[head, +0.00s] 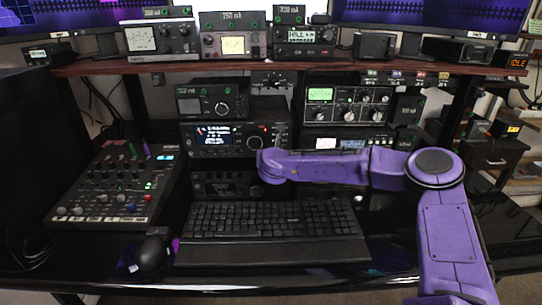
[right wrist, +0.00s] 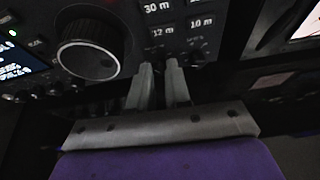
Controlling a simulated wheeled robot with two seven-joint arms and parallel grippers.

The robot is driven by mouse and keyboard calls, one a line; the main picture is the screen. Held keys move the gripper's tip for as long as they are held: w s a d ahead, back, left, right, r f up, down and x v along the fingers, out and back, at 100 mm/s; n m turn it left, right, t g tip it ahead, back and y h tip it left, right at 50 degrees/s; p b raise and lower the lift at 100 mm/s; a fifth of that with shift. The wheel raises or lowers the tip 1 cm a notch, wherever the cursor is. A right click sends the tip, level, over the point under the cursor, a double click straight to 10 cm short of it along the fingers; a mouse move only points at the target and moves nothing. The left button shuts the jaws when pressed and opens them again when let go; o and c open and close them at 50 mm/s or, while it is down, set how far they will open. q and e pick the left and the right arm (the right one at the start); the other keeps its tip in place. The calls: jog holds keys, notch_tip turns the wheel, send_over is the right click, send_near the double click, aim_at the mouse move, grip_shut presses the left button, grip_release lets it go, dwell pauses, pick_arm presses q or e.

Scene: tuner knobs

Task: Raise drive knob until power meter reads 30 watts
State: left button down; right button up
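My right arm reaches in from the right and ends in front of the radio (head: 215,138) with the lit blue display; its gripper is hidden in the head view. In the right wrist view my right gripper (right wrist: 160,66) has its two fingertips close together at the radio's lower front, with a narrow dark gap between them. The tips are in the row of small knobs below the "12 m" button. Whether a drive knob is between them is hidden. Analog meters (head: 232,44) and (head: 140,38) stand on the shelf; which is the power meter, and its reading, I cannot tell. My left gripper is out of view.
A large round dial (right wrist: 88,58) is left of the fingers, and a small knob (right wrist: 197,58) is just right of them. A keyboard (head: 270,220), mouse (head: 152,252) and mixer (head: 115,185) are on the desk. The shelf edge (head: 200,66) runs above the radios.

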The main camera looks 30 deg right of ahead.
jog(key=o, duration=0.4)
jog(key=v, duration=1)
jog(key=shift+s+a, duration=0.25)
